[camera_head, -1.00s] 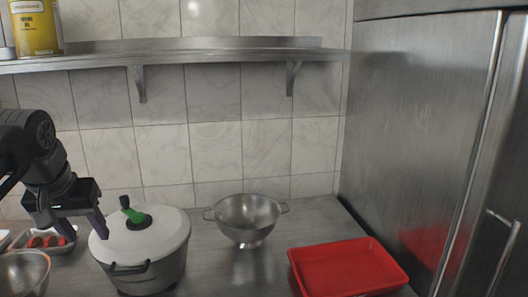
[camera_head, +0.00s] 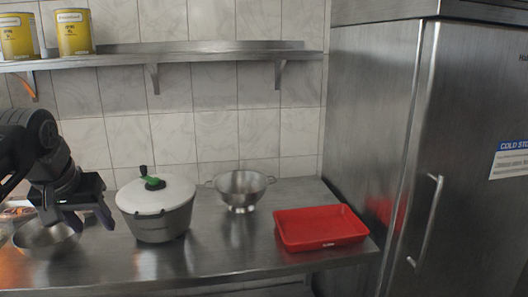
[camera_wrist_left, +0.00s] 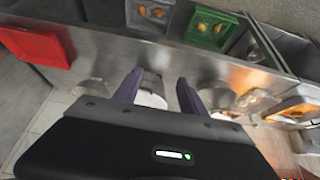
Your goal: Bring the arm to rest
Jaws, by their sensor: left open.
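My left gripper (camera_head: 88,218) hangs at the left of the head view with its two dark fingers apart and nothing between them. It appears left of the white-lidded pot and overlaps the metal bowl in the picture. In the left wrist view the purple-grey fingers (camera_wrist_left: 158,92) are spread, with a gap between them. My arm comes in bent from the left edge. My right gripper is in neither view.
The steel counter (camera_head: 245,240) holds a lidded pot (camera_head: 165,222), a metal bowl (camera_head: 45,238), a colander (camera_head: 240,188) and a red tray (camera_head: 320,226). A shelf (camera_head: 200,57) is above; a steel fridge (camera_head: 440,150) stands right. The wrist view shows a green tray (camera_wrist_left: 222,42).

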